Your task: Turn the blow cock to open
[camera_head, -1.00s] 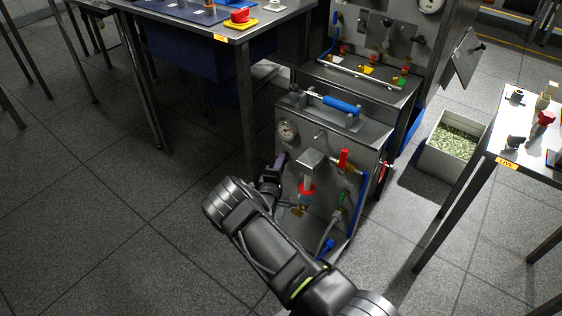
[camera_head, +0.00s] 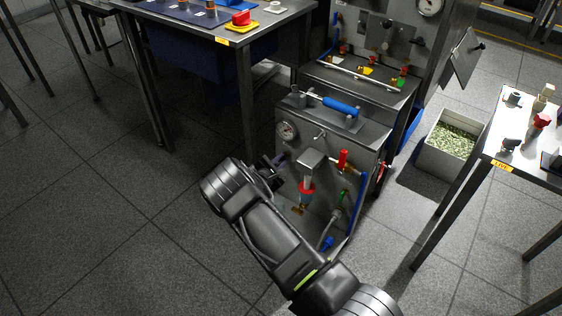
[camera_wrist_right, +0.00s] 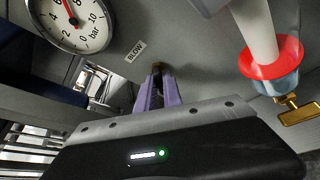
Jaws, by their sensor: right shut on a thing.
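In the head view my right gripper (camera_head: 276,162) reaches the left part of the front of the metal test unit (camera_head: 334,200), below the round gauge (camera_head: 287,131); the cock itself is hidden there. My left gripper is not in view.
Right of the fingers a pipe with a red collar (camera_wrist_right: 271,58) ends above a brass lever (camera_wrist_right: 300,113). A red-handled valve (camera_head: 343,160) and a blue hose sit further right. A bin of green pieces (camera_head: 452,140) and a table (camera_head: 500,152) stand at right.

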